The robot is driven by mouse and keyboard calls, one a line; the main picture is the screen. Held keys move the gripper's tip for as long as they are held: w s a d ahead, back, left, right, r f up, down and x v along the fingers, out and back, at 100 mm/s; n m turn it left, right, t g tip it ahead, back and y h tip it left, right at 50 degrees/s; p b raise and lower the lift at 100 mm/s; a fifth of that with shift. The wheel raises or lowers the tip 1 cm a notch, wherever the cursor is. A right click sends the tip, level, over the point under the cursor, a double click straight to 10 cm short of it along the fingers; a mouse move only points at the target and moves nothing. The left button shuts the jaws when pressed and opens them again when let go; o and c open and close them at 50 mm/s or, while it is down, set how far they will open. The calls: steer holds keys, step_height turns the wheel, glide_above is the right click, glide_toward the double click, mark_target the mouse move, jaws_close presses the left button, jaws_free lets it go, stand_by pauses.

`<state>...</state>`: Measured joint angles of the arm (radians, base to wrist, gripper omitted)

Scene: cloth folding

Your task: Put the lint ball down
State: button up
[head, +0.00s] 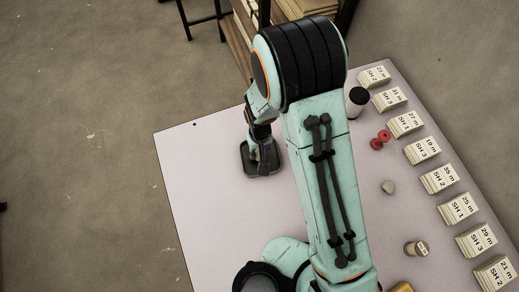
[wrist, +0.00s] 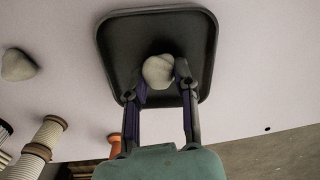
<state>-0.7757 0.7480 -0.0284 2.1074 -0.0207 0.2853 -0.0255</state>
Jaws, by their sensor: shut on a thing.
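In the wrist view my gripper (wrist: 164,90) is shut on a pale grey lint ball (wrist: 158,71), with one finger on each side of it. The ball is in front of a black square tray (wrist: 202,27) with rounded corners. I cannot tell whether the ball touches the tray floor. In the head view the tray (head: 275,170) lies on the table's left part, and my gripper (head: 262,162) is over it; the ball is hidden there.
A grey lump (head: 388,187), a red spool (head: 380,139), a black-topped white cylinder (head: 356,101) and a small roll (head: 416,248) stand right of my arm. Labelled stacks (head: 439,179) line the right edge.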

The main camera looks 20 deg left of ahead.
steer(key=shift+f, duration=0.4)
steer(key=o, duration=0.6)
steer(key=shift+o, duration=0.2)
steer(key=shift+r, duration=0.15)
steer(key=d+r+m, duration=0.1)
steer(key=d+r, duration=0.2)
steer(key=r, duration=0.5)
steer(key=d+r+m, duration=0.1)
steer(key=d+r, duration=0.1)
steer(key=r, duration=0.6)
steer(key=s+d+r+m, duration=0.3)
steer(key=s+d+r, duration=0.1)
steer(key=d, duration=0.3)
steer(key=s+d+r+m, duration=0.2)
steer(key=s+d+r, duration=0.2)
steer(key=s+d, duration=0.3)
steer(key=shift+d+m+y, duration=0.4)
steer(key=shift+d, duration=0.4)
